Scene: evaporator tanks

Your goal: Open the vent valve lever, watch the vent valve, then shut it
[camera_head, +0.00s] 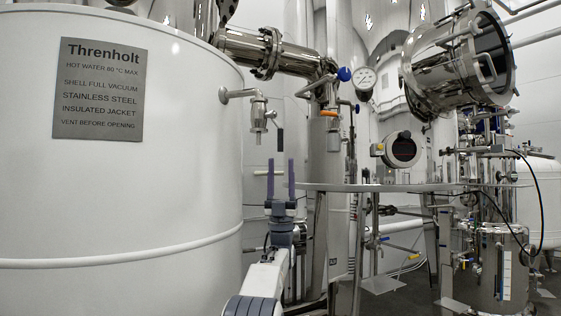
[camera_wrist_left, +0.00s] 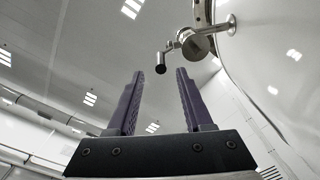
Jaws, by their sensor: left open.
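The vent valve (camera_head: 258,108) sits on a short pipe from the white tank's right side, its outlet pointing down. Its lever's dark grip (camera_head: 280,140) hangs upright just right of the valve. My left gripper (camera_head: 281,163) points straight up below the grip, open and empty, with the grip above the gap between the fingertips. In the left wrist view the valve (camera_wrist_left: 195,44) is at the upper right, and the grip (camera_wrist_left: 160,62) appears between the open fingertips (camera_wrist_left: 160,72), beyond them. I see no contact. My right gripper is out of view.
The big white tank (camera_head: 120,200) with its Threnholt plate (camera_head: 98,90) fills the left, close to my left arm. Steel pipework (camera_head: 275,55), a gauge (camera_head: 364,79) and a round dark display (camera_head: 404,149) stand behind to the right. A ledge (camera_head: 370,187) runs right of my gripper.

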